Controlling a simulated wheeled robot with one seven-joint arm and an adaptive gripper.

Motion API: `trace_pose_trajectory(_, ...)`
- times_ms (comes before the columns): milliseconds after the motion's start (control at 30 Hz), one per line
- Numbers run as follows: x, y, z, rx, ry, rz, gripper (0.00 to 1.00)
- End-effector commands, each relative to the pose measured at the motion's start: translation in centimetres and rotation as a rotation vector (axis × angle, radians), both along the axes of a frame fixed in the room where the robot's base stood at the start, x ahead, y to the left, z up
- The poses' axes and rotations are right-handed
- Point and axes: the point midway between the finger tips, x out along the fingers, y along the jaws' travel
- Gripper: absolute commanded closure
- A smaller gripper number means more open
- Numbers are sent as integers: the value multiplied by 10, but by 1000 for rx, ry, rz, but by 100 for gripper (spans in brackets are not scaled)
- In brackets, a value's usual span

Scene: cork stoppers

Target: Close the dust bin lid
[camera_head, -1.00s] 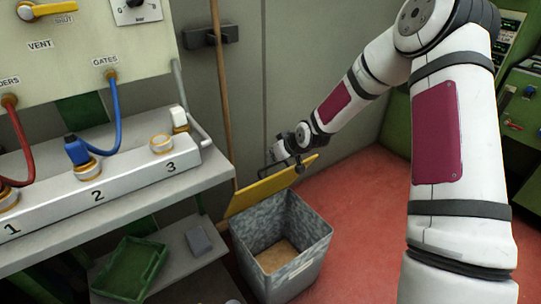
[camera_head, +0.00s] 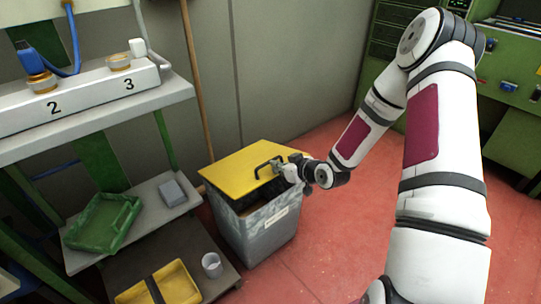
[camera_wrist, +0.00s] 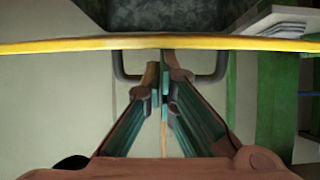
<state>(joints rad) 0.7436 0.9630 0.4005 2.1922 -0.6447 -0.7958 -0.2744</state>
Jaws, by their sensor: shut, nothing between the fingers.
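The dust bin (camera_head: 262,232) is a grey mottled box with a label, standing on the red floor. Its yellow lid (camera_head: 235,172) lies tilted low over the top, with a dark gap between lid and bin along the front. A black handle (camera_head: 258,172) is on the lid. My gripper (camera_head: 279,167) is at the lid's right side by the handle; contact is unclear. In the wrist view the lid (camera_wrist: 60,45) is a thin yellow strip seen edge-on, and my gripper (camera_wrist: 164,75) is shut and empty in front of the handle (camera_wrist: 121,68).
A shelf unit stands left of the bin, with a green tray (camera_head: 103,222), a grey block (camera_head: 172,192), a clear cup (camera_head: 212,264) and yellow trays (camera_head: 176,284). A wooden pole (camera_head: 198,90) leans behind the bin. The red floor right of the bin is open.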

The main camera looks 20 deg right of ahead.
Motion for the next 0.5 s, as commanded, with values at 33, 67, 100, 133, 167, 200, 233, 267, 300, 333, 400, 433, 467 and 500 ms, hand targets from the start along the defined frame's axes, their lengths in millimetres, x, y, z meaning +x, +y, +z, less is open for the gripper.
trace_pose_trajectory(33,-5,-1,-18,1,4,0,100)
trace_pose_trajectory(67,-8,-2,-23,0,3,0,100)
trace_pose_trajectory(100,-10,-3,-31,1,2,0,100)
trace_pose_trajectory(133,-12,-4,-36,0,2,1,100)
trace_pose_trajectory(167,-14,-4,-41,0,2,1,100)
trace_pose_trajectory(200,-16,-5,-47,-1,2,0,100)
trace_pose_trajectory(233,-17,-5,-51,-1,2,0,100)
trace_pose_trajectory(267,-18,-6,-55,-1,2,0,100)
trace_pose_trajectory(300,-19,-6,-60,-1,2,0,100)
trace_pose_trajectory(333,-20,-6,-63,0,2,1,100)
trace_pose_trajectory(400,-21,-7,-69,-1,2,1,100)
trace_pose_trajectory(433,-22,-7,-71,-1,1,1,100)
trace_pose_trajectory(467,-22,-7,-73,-1,1,1,100)
trace_pose_trajectory(500,-22,-7,-75,-1,0,1,100)
